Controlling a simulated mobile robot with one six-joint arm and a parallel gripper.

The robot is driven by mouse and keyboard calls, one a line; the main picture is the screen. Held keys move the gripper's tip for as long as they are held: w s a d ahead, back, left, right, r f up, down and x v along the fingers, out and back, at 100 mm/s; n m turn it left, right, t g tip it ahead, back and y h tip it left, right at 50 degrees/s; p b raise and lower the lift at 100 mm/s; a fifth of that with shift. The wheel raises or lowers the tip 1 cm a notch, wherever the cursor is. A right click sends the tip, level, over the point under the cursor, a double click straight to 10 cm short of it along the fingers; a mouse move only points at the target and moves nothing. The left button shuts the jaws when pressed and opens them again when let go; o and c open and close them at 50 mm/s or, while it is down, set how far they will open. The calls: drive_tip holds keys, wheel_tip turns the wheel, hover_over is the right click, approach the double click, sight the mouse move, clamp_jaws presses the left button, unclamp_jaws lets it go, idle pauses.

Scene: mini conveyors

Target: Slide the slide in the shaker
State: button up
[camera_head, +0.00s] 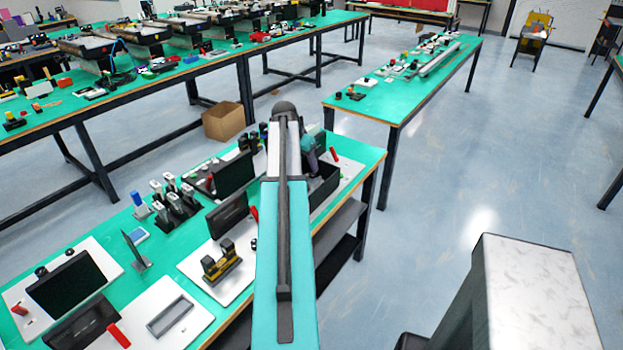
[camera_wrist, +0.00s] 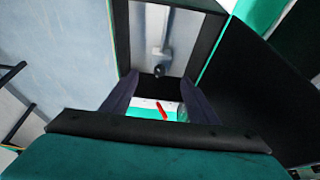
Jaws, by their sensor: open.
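My gripper shows in the wrist view (camera_wrist: 160,78), its two dark fingers apart with nothing held between them. Beyond the fingertips is a dark-framed grey panel (camera_wrist: 143,20) with a pale block and a dark round knob in its middle. I cannot tell whether this panel is the slide or part of the shaker. A small red piece (camera_wrist: 162,110) on a white surface shows between the fingers. In the head view my arm hides much of the bench's right part. A black open box (camera_head: 324,188) stands beside it. I cannot identify the slide or shaker for certain there.
The green bench (camera_head: 120,225) holds a yellow-and-black device (camera_head: 221,264), dark screens (camera_head: 66,286), a white plate with a grey rectangular frame (camera_head: 172,318) and several small upright parts. A cardboard box (camera_head: 223,121) sits on the floor behind. The floor at right is mostly open.

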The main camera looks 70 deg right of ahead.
sight(311, 178)
drive_tip(key=shift+p+x, duration=1.55)
drive_tip(key=shift+x, duration=4.25)
clamp_jaws()
drive_tip(key=shift+w+a+b, duration=0.15)
drive_tip(key=shift+a+b, duration=0.25)
drive_tip(key=shift+a, duration=0.55)
drive_tip(key=shift+w+a+b, duration=0.2)
drive_tip(key=shift+a+b, duration=0.15)
drive_tip(key=shift+a, duration=0.6)
unclamp_jaws()
